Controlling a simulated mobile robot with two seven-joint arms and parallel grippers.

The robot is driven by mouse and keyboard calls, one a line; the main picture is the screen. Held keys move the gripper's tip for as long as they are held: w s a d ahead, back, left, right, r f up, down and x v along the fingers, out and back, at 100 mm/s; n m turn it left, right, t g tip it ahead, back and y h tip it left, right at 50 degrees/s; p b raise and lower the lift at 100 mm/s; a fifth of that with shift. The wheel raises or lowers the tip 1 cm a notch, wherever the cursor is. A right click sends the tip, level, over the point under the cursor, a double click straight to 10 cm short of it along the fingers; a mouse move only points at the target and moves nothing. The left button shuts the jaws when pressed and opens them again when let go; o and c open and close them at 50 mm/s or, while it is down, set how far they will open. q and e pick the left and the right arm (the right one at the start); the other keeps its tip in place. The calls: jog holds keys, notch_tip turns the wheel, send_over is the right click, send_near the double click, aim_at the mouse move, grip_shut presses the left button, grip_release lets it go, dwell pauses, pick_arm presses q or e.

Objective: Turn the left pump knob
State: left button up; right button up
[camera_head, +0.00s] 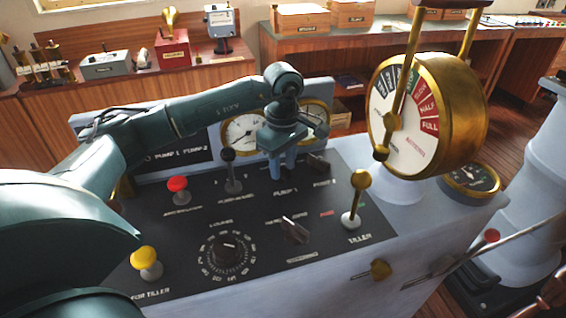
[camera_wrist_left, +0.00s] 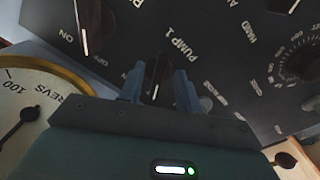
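The left pump knob, labelled PUMP 1, is a dark knob (camera_wrist_left: 157,75) with a light pointer line, seen in the left wrist view. My left gripper (camera_wrist_left: 159,92) has one finger on each side of it, with narrow gaps showing. In the head view my left gripper (camera_head: 284,164) points down at the console panel just above the PUMP 1 label and hides that knob. The other pump knob (camera_head: 318,162), dark, is just to the right of the gripper; a larger view of a knob is at the upper left of the wrist view (camera_wrist_left: 88,25).
A black-topped lever (camera_head: 230,168) and a red-topped lever (camera_head: 178,188) stand left of the gripper. A gold-topped tiller lever (camera_head: 356,198) and the brass telegraph (camera_head: 430,115) stand to the right. Round gauges (camera_head: 240,132) are behind. A rotary dial (camera_head: 228,250) is in front.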

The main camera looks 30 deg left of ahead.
pick_arm(q)
jog(key=shift+f, duration=0.3)
jog(key=shift+c, duration=0.5)
grip_shut()
